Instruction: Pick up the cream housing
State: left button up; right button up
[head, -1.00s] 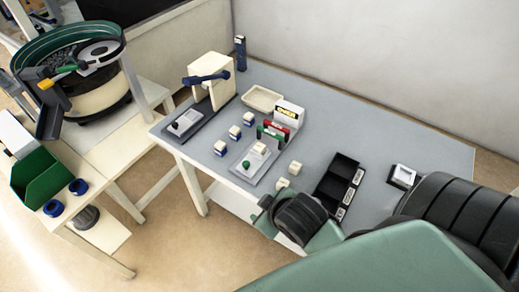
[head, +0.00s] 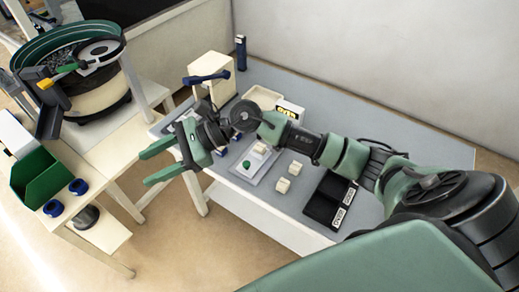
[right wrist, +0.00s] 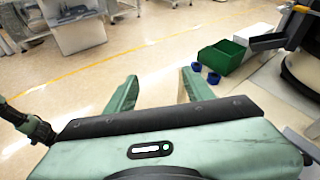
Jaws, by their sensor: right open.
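Two small cream blocks, which look like cream housings, stand on the grey table: one nearer the front edge (head: 282,185) and one just behind it (head: 295,168). Another cream block (head: 260,147) sits on the light fixture plate (head: 240,168) beside a green knob. I cannot tell which block is meant. My right gripper (head: 148,166) is open and empty, out past the table's front left edge, left of the blocks. In the right wrist view its open fingers (right wrist: 158,80) have only floor beyond them. My left gripper is not in view.
A black tray (head: 328,200) lies right of the blocks. A cream press (head: 212,80) and cream tray (head: 262,96) stand at the back. Left are the bowl feeder (head: 95,100), a green bin (head: 38,178) and blue rings (head: 78,186). My right arm hides part of the table.

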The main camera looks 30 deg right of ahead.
jog(key=w+d+f+n+g+h, duration=0.1)
jog(key=d+f+n+g+h, duration=0.1)
jog(key=d+f+n+h, duration=0.25)
jog(key=n+g+h, duration=0.1)
jog(key=g+h, duration=0.1)
jog(key=h, duration=0.7)
send_over(260, 145)
jog(key=f, duration=0.3)
jog(key=shift+s, duration=0.3)
jog(key=shift+d+f+h+b, duration=0.15)
jog(key=shift+f+h+b, duration=0.1)
jog(key=shift+f+b, duration=0.6)
jog(key=f+b, duration=0.1)
jog(key=f, duration=0.2)
jog(key=f+b, duration=0.2)
jog(key=f, duration=0.1)
jog(key=shift+w, duration=0.2)
jog(key=shift+r, duration=0.1)
grip_shut()
